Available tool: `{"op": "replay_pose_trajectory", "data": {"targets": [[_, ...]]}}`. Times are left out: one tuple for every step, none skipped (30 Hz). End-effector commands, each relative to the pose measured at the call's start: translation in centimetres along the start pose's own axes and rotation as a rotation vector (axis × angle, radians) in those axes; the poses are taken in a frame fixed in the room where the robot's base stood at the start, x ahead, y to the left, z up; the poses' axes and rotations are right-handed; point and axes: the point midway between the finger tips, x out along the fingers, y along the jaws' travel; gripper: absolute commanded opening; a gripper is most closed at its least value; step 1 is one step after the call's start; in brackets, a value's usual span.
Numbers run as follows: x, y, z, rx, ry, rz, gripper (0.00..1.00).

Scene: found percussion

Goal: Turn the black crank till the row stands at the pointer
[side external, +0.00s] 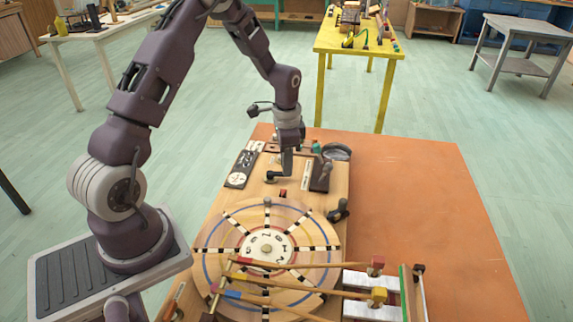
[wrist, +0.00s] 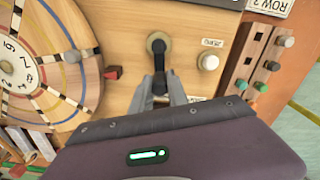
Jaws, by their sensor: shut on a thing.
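The black crank (wrist: 157,44) stands on the wooden board; its arm runs from the round hub down toward my gripper in the wrist view. My gripper (wrist: 160,88) is shut on the crank's handle end, which the fingers mostly hide. In the side view my gripper (side external: 286,174) reaches down to the crank (side external: 273,177). The round wooden wheel (side external: 225,262) has striped spokes and a white numbered centre. The red pointer block (side external: 283,193) sits at its rim, and also shows in the wrist view (wrist: 112,72). The pointer appears to lie between two spokes.
A wooden rack with coloured pegs (wrist: 258,66) is further right. A card marked ROW (wrist: 270,6) lies at the edge. Wooden mallets (side external: 310,280) lie across the wheel's front. The orange table (side external: 420,200) is clear at right.

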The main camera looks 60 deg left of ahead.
Motion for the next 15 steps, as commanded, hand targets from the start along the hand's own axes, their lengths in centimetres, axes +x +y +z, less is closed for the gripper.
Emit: {"op": "replay_pose_trajectory", "data": {"targets": [[0.0, -0.2, -0.1, -0.034, 0.001, -0.002, 0.0], [0.0, -0.4, -0.1, -0.059, 0.001, -0.002, 0.0], [-0.1, -0.5, -0.1, -0.094, 0.001, -0.003, 0.0], [-0.1, -0.7, -0.1, -0.123, 0.001, -0.003, 0.0], [-0.1, -0.8, -0.1, -0.151, 0.001, -0.003, 0.0], [-0.1, -0.9, -0.1, -0.188, 0.001, -0.002, 0.0], [-0.1, -1.0, -0.1, -0.218, 0.001, -0.002, 0.0], [-0.1, -1.2, -0.1, -0.246, 0.001, -0.002, 0.0], [-0.1, -1.4, -0.1, -0.284, 0.0, -0.002, 0.0], [-0.1, -1.5, -0.1, -0.313, 0.001, -0.002, 0.0], [-0.1, -1.6, -0.1, -0.342, 0.001, -0.002, 0.0], [-0.1, -1.8, -0.1, -0.379, 0.001, -0.002, 0.0], [-0.1, -1.9, 0.0, -0.408, 0.001, -0.002, 0.0], [-0.1, -2.0, 0.0, -0.436, 0.001, -0.002, 0.0], [-0.1, -2.2, 0.0, -0.472, 0.002, -0.002, 0.0]]}}
